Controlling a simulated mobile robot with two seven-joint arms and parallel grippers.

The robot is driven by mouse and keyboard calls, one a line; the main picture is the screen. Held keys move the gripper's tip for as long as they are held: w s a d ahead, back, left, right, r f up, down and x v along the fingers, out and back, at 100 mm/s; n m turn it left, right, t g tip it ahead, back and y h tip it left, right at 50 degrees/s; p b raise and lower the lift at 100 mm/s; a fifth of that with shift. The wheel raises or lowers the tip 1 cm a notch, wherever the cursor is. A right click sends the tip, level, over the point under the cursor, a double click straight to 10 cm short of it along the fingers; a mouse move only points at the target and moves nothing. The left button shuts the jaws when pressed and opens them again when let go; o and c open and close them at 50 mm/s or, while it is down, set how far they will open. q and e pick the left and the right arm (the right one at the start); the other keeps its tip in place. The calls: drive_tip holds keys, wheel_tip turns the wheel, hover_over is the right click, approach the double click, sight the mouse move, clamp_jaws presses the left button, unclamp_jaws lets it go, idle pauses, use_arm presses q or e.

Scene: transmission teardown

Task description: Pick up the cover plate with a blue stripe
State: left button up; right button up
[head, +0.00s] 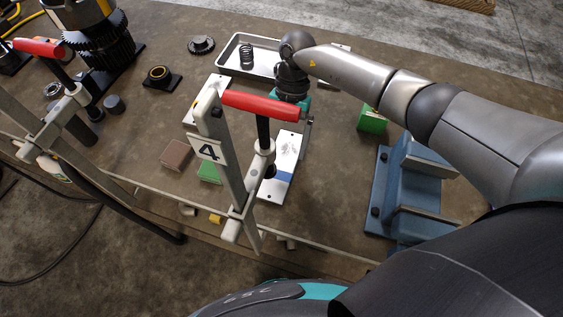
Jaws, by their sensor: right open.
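The cover plate with a blue stripe (284,178) lies flat on the bench in the middle of the head view. It is white, with the blue band across its nearer half. The clamp in front hides part of its left side. My right gripper (294,131) reaches in from the right above the far end of the plate. Its jaws are open, and one finger shows to the right of the plate. The clamp's red handle hides part of the gripper. I cannot tell whether the finger touches the plate. My left gripper is out of view.
A clamp marked 4 with a red handle (262,107) stands close in front of the plate and gripper. A blue fixture (408,183) stands at right and a green block (372,121) behind it. A metal tray (228,53) holds a spring.

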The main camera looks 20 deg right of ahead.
sight(280, 167)
drive_tip(key=x, duration=0.5)
drive_tip(key=shift+s+p, duration=0.15)
drive_tip(key=shift+p, duration=0.2)
drive_tip(key=shift+c, duration=0.2)
drive_tip(key=shift+r, duration=0.1)
clamp_jaws()
